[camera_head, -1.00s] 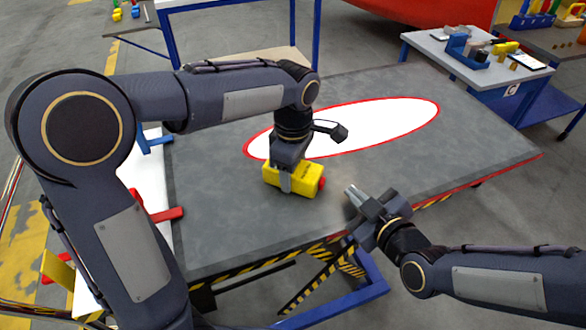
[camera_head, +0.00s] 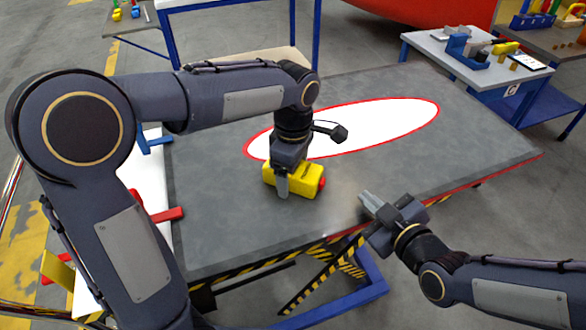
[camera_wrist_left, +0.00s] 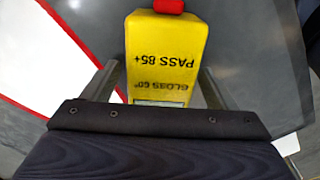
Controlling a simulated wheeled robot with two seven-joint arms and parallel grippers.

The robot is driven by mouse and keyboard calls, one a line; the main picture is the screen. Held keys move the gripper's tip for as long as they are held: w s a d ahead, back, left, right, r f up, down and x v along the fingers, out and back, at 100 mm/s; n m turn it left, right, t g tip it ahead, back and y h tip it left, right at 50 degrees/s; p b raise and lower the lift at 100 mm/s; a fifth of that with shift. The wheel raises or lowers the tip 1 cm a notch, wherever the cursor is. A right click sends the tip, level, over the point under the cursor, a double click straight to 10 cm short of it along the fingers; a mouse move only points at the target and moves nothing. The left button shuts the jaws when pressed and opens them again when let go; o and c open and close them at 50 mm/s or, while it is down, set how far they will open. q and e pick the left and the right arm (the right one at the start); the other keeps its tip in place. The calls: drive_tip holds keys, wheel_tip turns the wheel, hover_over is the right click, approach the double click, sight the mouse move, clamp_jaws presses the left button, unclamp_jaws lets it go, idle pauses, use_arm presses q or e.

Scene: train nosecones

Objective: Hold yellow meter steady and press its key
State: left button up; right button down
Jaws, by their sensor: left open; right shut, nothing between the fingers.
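The yellow meter (camera_head: 304,181) sits on the grey table, below the white oval, with a red part (camera_head: 322,183) at its right end. In the left wrist view the meter (camera_wrist_left: 166,50) carries the words "PASS 85+" and "GLOSS 60°", and the red part shows at the top edge. My left gripper (camera_head: 283,190) is over the meter from above, open, with one finger on each side of it. In the left wrist view gaps show beside the meter. My right gripper (camera_head: 366,200) is shut and empty, right of the meter and apart from it, near the table's front edge.
The grey table (camera_head: 230,235) has a white oval with a red outline (camera_head: 390,120). A red clamp-like piece (camera_head: 168,214) is at the table's left edge. A side table (camera_head: 425,45) with tools stands at the back right.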

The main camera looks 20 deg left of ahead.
use_arm(q)
drive_tip(key=shift+r, duration=0.15)
wheel_tip(320, 180, up, 11)
drive_tip(key=shift+r, duration=0.35)
